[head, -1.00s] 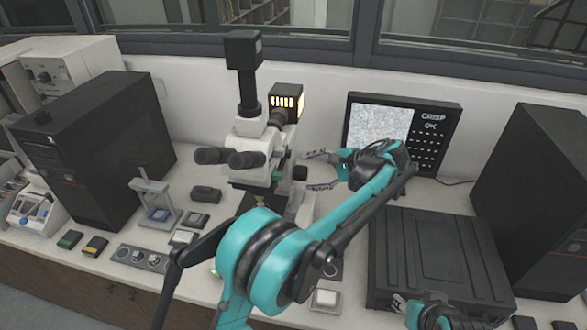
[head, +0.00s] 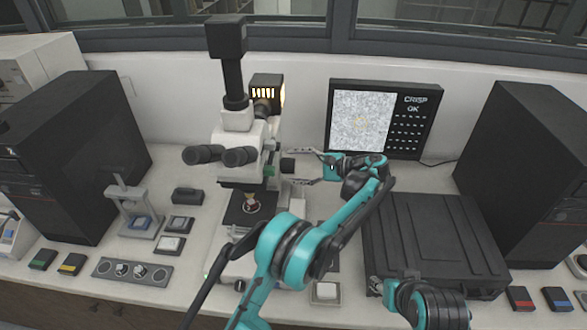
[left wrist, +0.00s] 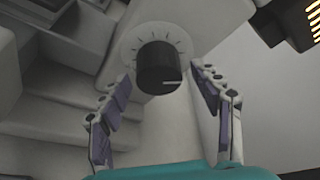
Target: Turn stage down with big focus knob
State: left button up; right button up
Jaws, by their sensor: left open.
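The white microscope (head: 238,135) stands at the back middle of the bench. Its big focus knob is a black cylinder (left wrist: 160,68) with a pale index line and a ring of tick marks around it in the left wrist view; it also shows on the microscope's right side in the head view (head: 288,166). My left gripper (head: 318,166) is open beside the knob, its fingers pointing left toward it. In the left wrist view the two fingertips (left wrist: 164,72) lie on either side of the knob, apart from it. The dark stage (head: 250,207) sits below the lenses. My right gripper is not clearly visible.
A CRISP screen (head: 360,120) reading OK stands behind my left gripper. A black case (head: 435,240) lies to the right, with black computer towers at both ends (head: 75,155). A knob panel (head: 132,270), small press (head: 138,212) and several small blocks lie front left.

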pick_arm(q)
jog(key=shift+a+f, duration=0.1)
jog(key=shift+a, duration=0.2)
jog(key=c, duration=1.2)
jog(key=shift+o, duration=0.2)
jog(key=shift+n+t+y+b, duration=0.4)
jog(key=shift+n+t, duration=0.2)
jog(key=shift+n, duration=0.6)
jog(key=shift+n+t+y+b, duration=0.4)
jog(key=shift+n+y, duration=0.1)
jog(key=shift+n, duration=1)
